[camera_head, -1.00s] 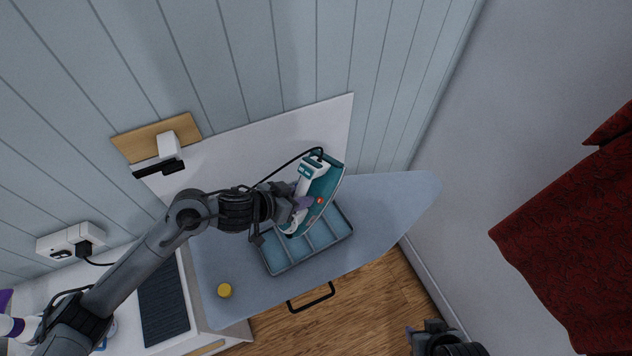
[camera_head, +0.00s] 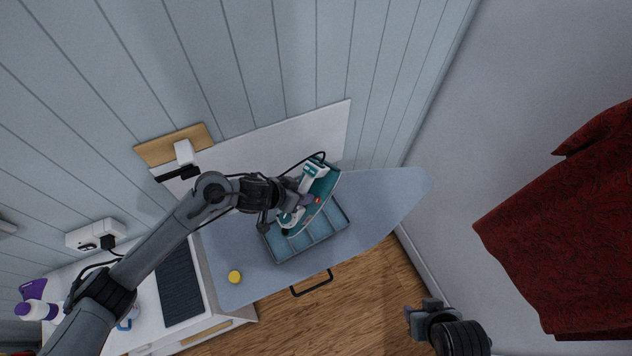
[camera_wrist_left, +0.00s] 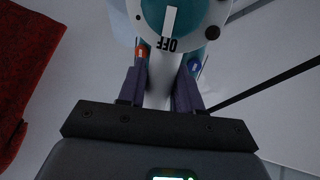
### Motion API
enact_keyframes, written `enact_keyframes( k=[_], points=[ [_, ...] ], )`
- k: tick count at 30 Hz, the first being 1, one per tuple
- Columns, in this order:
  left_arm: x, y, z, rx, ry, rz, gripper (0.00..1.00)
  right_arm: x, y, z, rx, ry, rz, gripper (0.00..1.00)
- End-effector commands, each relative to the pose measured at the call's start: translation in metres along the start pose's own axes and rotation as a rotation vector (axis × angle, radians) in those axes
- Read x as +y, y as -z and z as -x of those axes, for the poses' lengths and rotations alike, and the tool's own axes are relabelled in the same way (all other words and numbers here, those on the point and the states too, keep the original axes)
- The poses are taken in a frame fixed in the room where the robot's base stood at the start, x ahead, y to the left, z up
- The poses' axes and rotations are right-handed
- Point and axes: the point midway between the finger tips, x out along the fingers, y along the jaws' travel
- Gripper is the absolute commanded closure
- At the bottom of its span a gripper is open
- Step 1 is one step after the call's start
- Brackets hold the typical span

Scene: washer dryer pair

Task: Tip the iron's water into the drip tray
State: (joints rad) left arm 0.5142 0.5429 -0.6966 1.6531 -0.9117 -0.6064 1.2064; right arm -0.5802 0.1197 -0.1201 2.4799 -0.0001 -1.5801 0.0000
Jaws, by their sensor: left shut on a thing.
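The teal and white iron (camera_head: 322,188) is held tilted on its side above the blue drip tray (camera_head: 335,233). The tray lies on the ironing board and has several compartments. My left gripper (camera_head: 307,200) is shut on the iron's white handle. In the left wrist view, both purple fingertips (camera_wrist_left: 160,85) press the handle, below a dial (camera_wrist_left: 183,15) marked OFF. The iron hides the tray's upper left part. No poured water can be made out. My right gripper (camera_head: 416,312) is at the lower right, away from the board; its jaw opening is unclear.
The grey-blue ironing board (camera_head: 385,205) has free room at its right end. A yellow cap (camera_head: 235,277) sits near its left edge. A wall socket (camera_head: 95,235) and purple-capped bottles (camera_head: 35,310) are at left. A red cloth (camera_head: 565,230) hangs at right.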

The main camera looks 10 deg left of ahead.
Motion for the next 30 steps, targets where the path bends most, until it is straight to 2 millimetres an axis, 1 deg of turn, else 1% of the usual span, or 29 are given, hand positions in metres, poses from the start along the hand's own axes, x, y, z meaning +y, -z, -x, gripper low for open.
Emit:
enact_keyframes(
  k=[1, 3, 11, 15, 17, 23, 30],
  points=[
    [0.001, 0.008, 0.006, -0.005, 0.0, 0.004, 1.0, 0.0, 0.003, 0.011, 0.0, 0.0, 0.0, 0.57],
    [0.001, 0.009, 0.006, -0.023, -0.001, 0.007, 1.0, 0.001, 0.005, 0.017, 0.0, 0.0, 0.0, 0.57],
    [0.002, 0.011, 0.01, -0.089, -0.001, 0.02, 1.0, 0.002, 0.014, 0.042, 0.0, 0.0, 0.0, 0.57],
    [0.003, 0.017, 0.013, -0.208, -0.002, 0.042, 1.0, 0.002, 0.016, 0.049, 0.0, 0.0, 0.0, 0.57],
    [0.003, 0.015, 0.011, -0.254, -0.003, 0.05, 1.0, 0.002, 0.015, 0.045, 0.002, 0.0, 0.0, 0.57],
    [0.004, 0.021, 0.018, -0.423, -0.003, 0.083, 1.0, 0.002, 0.014, 0.044, -0.001, 0.0, 0.0, 0.57],
    [0.005, 0.022, 0.022, -0.512, -0.003, 0.094, 1.0, 0.002, 0.014, 0.043, -0.001, 0.0, 0.0, 0.57]
  ],
)
